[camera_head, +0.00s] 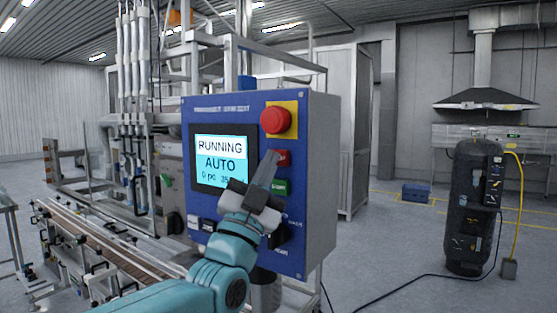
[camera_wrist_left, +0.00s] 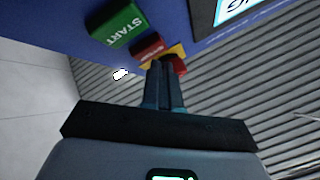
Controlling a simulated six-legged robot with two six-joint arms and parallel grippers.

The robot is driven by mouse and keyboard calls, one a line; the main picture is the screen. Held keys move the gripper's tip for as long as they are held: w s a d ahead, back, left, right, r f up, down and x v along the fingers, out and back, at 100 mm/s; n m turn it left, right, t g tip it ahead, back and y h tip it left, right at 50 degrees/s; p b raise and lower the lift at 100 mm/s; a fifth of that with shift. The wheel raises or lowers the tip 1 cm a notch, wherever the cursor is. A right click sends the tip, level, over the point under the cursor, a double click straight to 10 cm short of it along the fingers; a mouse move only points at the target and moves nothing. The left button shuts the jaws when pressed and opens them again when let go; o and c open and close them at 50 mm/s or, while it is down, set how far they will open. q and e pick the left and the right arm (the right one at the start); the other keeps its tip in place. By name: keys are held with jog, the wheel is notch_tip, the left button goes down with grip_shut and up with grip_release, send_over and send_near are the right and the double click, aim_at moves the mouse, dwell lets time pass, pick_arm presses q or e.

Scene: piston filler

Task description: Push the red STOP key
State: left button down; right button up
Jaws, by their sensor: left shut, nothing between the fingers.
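The red STOP key (camera_head: 284,158) is a small key on the blue control panel (camera_head: 227,104), between the red mushroom button (camera_head: 275,120) above and the green START key (camera_head: 279,187) below. In the wrist view the red key (camera_wrist_left: 147,47) sits beside the green START key (camera_wrist_left: 122,27). My left gripper (camera_head: 274,154) is shut and empty, its fingertips at the left edge of the red key in the head view. In the wrist view the shut fingertips (camera_wrist_left: 163,64) are close to the red key; I cannot tell whether they touch it. My right gripper is not in view.
The panel screen (camera_head: 221,162) reads RUNNING AUTO. A black knob (camera_head: 280,237) and white keys are lower on the panel. A conveyor (camera_head: 105,243) runs at the left. Open floor lies to the right, with a dark cylindrical unit (camera_head: 468,210) and a blue box (camera_head: 416,193).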

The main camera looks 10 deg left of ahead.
pick_arm(q)
jog(key=shift+w+d, duration=0.15)
jog(key=shift+w, duration=0.25)
dwell(0.7)
dwell(0.3)
jog(key=shift+s+a+b, duration=0.3)
jog(key=shift+s+b, duration=0.45)
jog(key=shift+b, duration=0.15)
jog(key=s+b, duration=0.1)
jog(key=s+a+b, duration=0.1)
jog(key=s+b, duration=0.2)
jog(key=shift+s+a, duration=0.35)
